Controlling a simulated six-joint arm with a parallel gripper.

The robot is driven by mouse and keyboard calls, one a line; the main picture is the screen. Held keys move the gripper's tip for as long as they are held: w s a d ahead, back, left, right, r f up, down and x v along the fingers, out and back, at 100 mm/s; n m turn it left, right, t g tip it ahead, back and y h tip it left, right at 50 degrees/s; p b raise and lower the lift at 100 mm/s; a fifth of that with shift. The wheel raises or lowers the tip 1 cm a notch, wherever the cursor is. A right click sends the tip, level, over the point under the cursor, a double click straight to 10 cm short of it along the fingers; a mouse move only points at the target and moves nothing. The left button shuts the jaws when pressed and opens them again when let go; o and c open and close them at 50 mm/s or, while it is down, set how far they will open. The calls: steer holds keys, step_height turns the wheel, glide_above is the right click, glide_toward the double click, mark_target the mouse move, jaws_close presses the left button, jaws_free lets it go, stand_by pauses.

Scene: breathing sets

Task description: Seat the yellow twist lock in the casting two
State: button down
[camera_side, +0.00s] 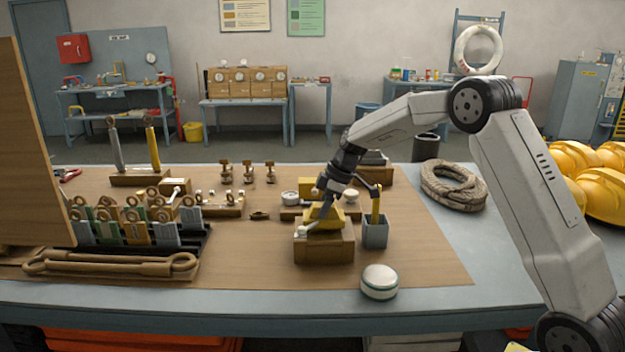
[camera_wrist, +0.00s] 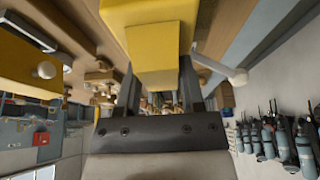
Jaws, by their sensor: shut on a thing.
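A yellow twist lock (camera_side: 322,217) with a pale lever knob on its left sits at the top of a brown block-shaped casting (camera_side: 324,249) in the side view. My gripper (camera_side: 326,200) reaches down to it from the upper right and is shut on it. In the wrist view the yellow body (camera_wrist: 153,48) fills the space between my fingers (camera_wrist: 158,85), and its lever ends in a white knob (camera_wrist: 239,77). I cannot tell how deep the lock sits in the casting. No number shows on the casting.
A grey bin (camera_side: 375,234) stands close to the right of the casting. A white-and-green round tin (camera_side: 379,281) is in front. A rack of tagged pieces (camera_side: 140,232) is at left, and a rope coil (camera_side: 453,186) at right. The mat's front middle is clear.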

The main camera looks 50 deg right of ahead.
steer(key=shift+f, duration=0.6)
steer(key=shift+c, duration=0.6)
jaws_free()
steer(key=shift+f, duration=0.1)
steer(key=shift+v, duration=4)
steer(key=shift+a, duration=0.1)
